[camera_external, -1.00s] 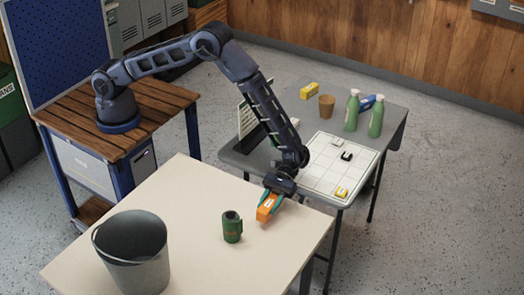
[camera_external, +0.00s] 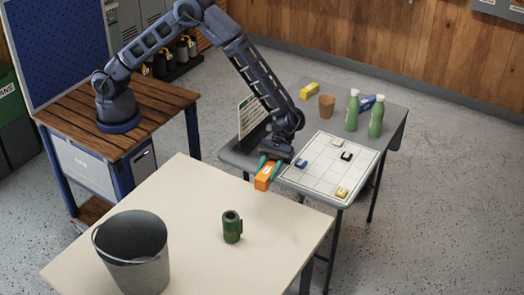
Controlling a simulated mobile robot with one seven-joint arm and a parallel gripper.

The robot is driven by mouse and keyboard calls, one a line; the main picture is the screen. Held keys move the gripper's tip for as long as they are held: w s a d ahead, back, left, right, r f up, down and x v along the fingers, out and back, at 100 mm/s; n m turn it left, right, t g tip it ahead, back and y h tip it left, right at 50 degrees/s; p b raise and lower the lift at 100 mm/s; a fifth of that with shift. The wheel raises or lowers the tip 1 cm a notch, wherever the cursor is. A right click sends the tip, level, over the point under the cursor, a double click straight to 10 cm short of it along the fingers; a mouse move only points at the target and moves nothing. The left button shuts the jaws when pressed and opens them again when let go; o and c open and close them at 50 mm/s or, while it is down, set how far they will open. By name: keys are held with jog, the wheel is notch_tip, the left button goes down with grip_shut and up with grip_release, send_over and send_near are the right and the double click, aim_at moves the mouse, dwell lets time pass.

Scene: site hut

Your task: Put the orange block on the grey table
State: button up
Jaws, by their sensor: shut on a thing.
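The orange block (camera_external: 263,181) is held in my gripper (camera_external: 270,169), whose teal fingers are shut on its sides. Block and gripper are near the gap between the cream table and the near-left edge of the grey table (camera_external: 238,158). The block appears raised, but its exact height is hard to tell from this view. The grey table stands behind and to the right of the cream table.
The grey table holds a white grid board (camera_external: 318,176) with small pieces, a brown cup (camera_external: 326,106), two green bottles (camera_external: 377,120), a yellow box (camera_external: 309,90), a blue item (camera_external: 366,102) and an upright panel (camera_external: 249,117). The cream table (camera_external: 195,215) holds a bucket (camera_external: 133,262) and green mug (camera_external: 232,227).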

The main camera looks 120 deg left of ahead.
jog(key=s+a+f+n+t+y, duration=0.1)
jog(key=s+f+n+t, duration=0.1)
jog(key=s+f, duration=0.1)
jog(key=s+a+f+n+t+y, duration=0.1)
jog(key=s+a+f+n+t, duration=0.1)
jog(key=f, duration=0.3)
jog(key=s+a+f+n+t, duration=0.2)
jog(key=s+f, duration=0.2)
jog(key=shift+a+f+t+y, duration=0.15)
jog(key=shift+f+t+y, duration=0.15)
jog(key=shift+y, duration=0.1)
jog(key=shift+s+a+f+n, duration=0.2)
jog(key=shift+s+f+n, duration=0.1)
jog(key=shift+s+f, duration=0.1)
jog(key=s+d+r+m+g+h, duration=0.1)
jog(key=d+r+m+g, duration=0.1)
jog(key=d+r, duration=0.35)
jog(key=s+d+r+m+g+h, duration=0.1)
jog(key=s+d+r+m, duration=0.1)
jog(key=d, duration=0.7)
notch_tip(320, 180, up, 8)
jog(key=m+g, duration=0.4)
jog(key=g, duration=0.1)
send_over(179, 235)
jog(key=shift+h, duration=0.3)
notch_tip(179, 235, down, 20)
jog(key=shift+r, duration=0.25)
jog(key=shift+f, duration=0.1)
jog(key=o, duration=1.1)
jog(key=shift+c, duration=0.2)
